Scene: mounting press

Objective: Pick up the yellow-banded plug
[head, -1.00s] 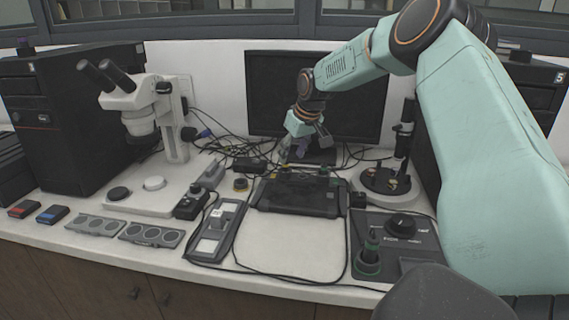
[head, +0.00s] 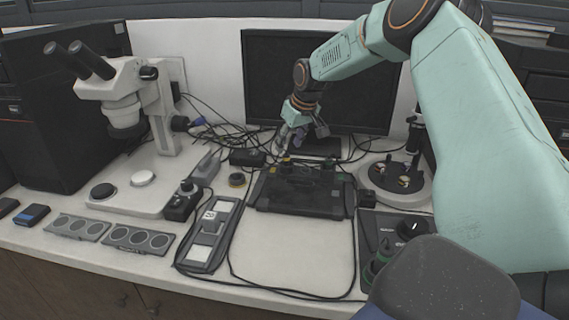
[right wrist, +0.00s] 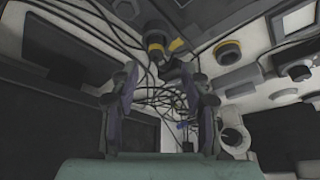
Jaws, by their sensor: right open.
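The yellow-banded plug (head: 286,161) stands at the far left edge of the black tray (head: 300,212). Only a little of its yellow shows in the head view, just below my right gripper (head: 285,150). In the right wrist view the plug (right wrist: 157,42) is dark with a yellow band and lies beyond the fingertips. My right gripper also shows in the right wrist view (right wrist: 160,78); its two fingers are spread with nothing between them. It appears apart from the plug. My left gripper is in neither view.
A black-and-yellow round piece (head: 237,180) lies left of the tray. Cables run behind it. A monitor (head: 262,85) stands behind, a microscope (head: 150,135) at left, and a round-based stand (head: 400,190) at right. The white bench before the tray (head: 290,255) is clear.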

